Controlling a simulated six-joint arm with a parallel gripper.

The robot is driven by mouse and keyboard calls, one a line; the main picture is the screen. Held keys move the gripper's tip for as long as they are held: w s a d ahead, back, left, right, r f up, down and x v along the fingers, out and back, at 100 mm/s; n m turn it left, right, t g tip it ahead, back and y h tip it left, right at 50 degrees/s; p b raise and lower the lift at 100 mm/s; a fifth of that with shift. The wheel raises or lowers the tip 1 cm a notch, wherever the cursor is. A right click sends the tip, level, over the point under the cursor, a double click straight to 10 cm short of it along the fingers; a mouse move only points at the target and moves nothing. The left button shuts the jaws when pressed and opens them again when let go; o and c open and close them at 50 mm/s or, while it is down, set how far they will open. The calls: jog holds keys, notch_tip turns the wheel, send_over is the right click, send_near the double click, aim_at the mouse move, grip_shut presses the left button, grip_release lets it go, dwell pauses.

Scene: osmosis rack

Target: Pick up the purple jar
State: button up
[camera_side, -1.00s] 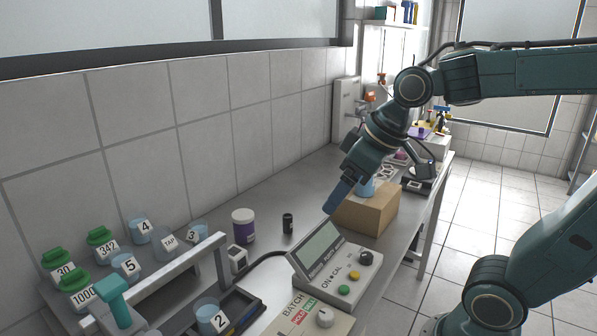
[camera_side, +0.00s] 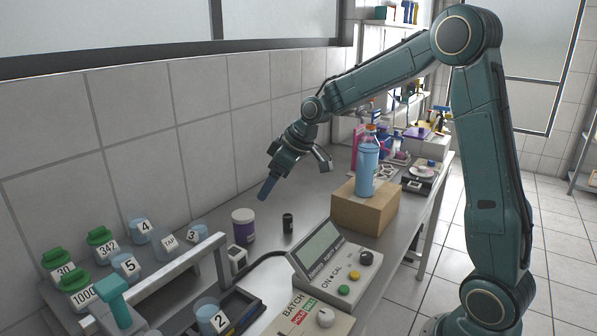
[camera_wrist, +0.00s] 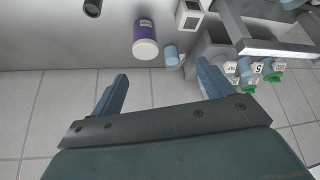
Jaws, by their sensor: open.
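The purple jar (camera_side: 243,226) has a white lid and a label, and stands upright on the metal bench near the tiled wall. It also shows in the wrist view (camera_wrist: 145,36), at the top, beyond and between the fingers. My gripper (camera_side: 264,188) hangs above the bench, up and to the right of the jar in the side view, apart from it. In the wrist view my gripper (camera_wrist: 161,86) has its two blue fingers spread wide with nothing between them.
A small black vial (camera_side: 288,223) stands right of the jar. A small white device (camera_side: 237,259) and the rack (camera_side: 222,262) with labelled beakers are on the left. A grey console (camera_side: 335,262) is in front. A cardboard box (camera_side: 364,207) carries a blue bottle (camera_side: 367,164).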

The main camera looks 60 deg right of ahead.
send_near(250, 214)
jog(key=shift+n, duration=0.3)
jog(key=shift+x, duration=4.45)
jog(key=shift+f+y, duration=0.1)
jog(key=shift+y, duration=0.2)
jog(key=shift+x, duration=2.45)
jog(key=c, duration=1)
